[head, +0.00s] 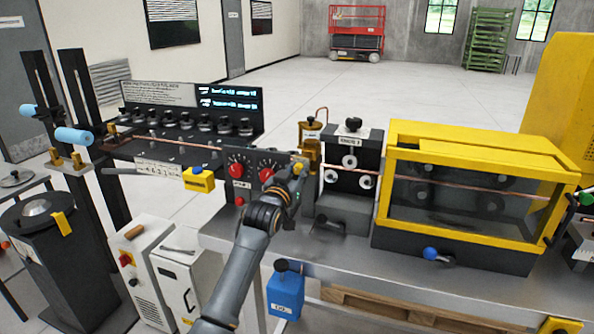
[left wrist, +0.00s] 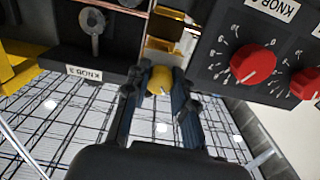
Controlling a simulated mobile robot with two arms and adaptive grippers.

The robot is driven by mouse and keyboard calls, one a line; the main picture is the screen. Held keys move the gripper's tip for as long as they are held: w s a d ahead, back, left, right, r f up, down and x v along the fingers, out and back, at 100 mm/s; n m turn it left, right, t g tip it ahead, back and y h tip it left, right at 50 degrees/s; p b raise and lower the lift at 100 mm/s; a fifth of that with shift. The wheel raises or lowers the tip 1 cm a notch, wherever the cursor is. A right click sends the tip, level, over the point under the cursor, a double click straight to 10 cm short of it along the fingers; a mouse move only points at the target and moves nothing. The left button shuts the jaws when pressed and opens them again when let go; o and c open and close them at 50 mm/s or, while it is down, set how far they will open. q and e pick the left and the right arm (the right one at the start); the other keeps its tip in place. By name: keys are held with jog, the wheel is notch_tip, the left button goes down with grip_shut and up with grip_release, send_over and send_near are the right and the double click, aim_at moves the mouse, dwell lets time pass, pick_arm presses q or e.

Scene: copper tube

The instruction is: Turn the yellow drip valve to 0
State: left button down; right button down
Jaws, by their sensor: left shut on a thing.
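The yellow drip valve (left wrist: 160,80) is a small round knob with a pale mark on its face. It sits below an amber and brass fitting (left wrist: 164,38) in the left wrist view. My left gripper (left wrist: 160,92) is shut on the valve, one dark finger on each side of it. In the head view my left gripper (head: 297,180) reaches up to the amber oiler (head: 309,147) between the red-knob panel and the roller stand. There the valve shows only as a small yellow spot (head: 298,168). Its scale reading cannot be made out. My right gripper is not in view.
A panel with red knobs (left wrist: 252,64) is close on the right in the left wrist view. The roller stand (head: 349,170) and a yellow-framed enclosure (head: 470,195) stand to the right in the head view. A copper tube (head: 480,185) runs through them.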

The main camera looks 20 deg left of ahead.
pick_arm(q)
jog(key=n+p, duration=0.1)
jog(key=n, duration=0.3)
jog(key=shift+n, duration=0.3)
jog(key=n+p, duration=0.1)
jog(key=n, duration=0.3)
jog(key=shift+p, duration=0.35)
jog(key=shift+n, duration=0.3)
jog(key=c, duration=1.1)
grip_release()
jog(key=shift+s, duration=0.15)
